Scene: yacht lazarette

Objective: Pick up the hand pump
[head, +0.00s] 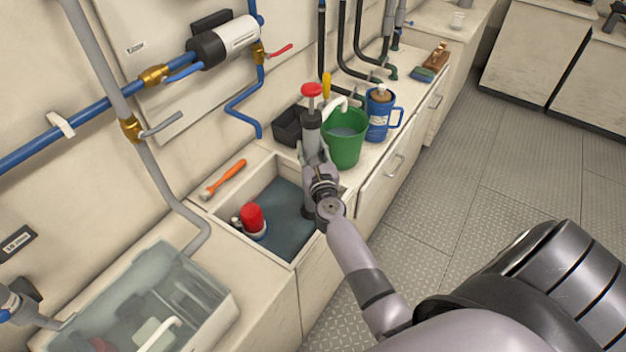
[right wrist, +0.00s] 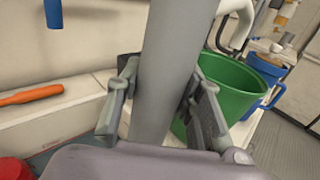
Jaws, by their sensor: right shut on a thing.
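The hand pump has a red top handle (head: 312,90) and a long grey barrel (head: 311,119). It stands roughly upright above the back right corner of the sink recess. My right gripper (head: 314,158) is shut around the barrel. In the right wrist view the grey barrel (right wrist: 168,60) runs up between the two fingers, one on each side. The gripper and arm hide the pump's lower end in the head view, so I cannot tell whether it touches anything below. My left gripper is not in view.
A green bucket (head: 344,148) stands close to the pump's right, with a blue jug (head: 379,122) beyond. A black bin (head: 288,127) is behind. The sink recess (head: 285,210) holds a red-capped item (head: 252,218). An orange-handled tool (head: 225,178) lies on the counter's left ledge.

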